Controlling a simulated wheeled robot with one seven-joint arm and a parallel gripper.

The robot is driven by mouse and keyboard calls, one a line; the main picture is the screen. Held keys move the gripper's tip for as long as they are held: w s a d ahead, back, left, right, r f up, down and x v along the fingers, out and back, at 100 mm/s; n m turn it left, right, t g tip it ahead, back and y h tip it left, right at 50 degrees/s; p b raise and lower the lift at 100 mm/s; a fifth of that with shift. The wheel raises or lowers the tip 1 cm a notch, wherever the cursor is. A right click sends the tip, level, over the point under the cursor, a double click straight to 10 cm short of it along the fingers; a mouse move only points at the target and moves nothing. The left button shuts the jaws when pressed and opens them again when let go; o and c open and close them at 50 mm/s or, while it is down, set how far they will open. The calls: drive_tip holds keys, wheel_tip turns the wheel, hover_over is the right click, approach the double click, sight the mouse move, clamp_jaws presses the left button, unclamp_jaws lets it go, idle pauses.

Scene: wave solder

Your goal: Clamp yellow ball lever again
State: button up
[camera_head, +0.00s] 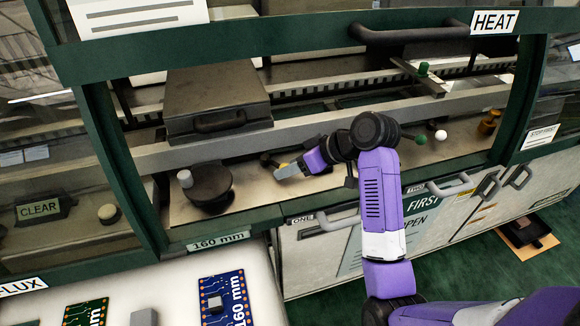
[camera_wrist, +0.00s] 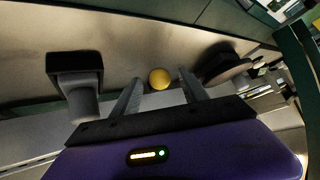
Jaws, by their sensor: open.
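The yellow ball (camera_wrist: 160,79) of the lever shows in the wrist view, between the tips of my two fingers. In the head view only a small yellow patch (camera_head: 284,165) of it shows beside my gripper (camera_head: 281,172). My gripper (camera_wrist: 160,76) is open, with one finger on each side of the ball in the wrist picture. A gap shows between the ball and each finger. I cannot tell how deep the ball sits between them. The lever's arm is mostly hidden.
A black round part (camera_head: 208,187) with a pale knob stands left of my gripper. A dark lidded box (camera_head: 217,100) sits behind a metal rail. A green ball (camera_head: 421,139) and a white ball (camera_head: 440,134) are to the right. The green frame (camera_head: 125,165) borders the opening.

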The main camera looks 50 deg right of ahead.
drive_tip(key=shift+w+f, duration=0.2)
drive_tip(key=shift+f, duration=0.05)
clamp_jaws()
idle(1.4)
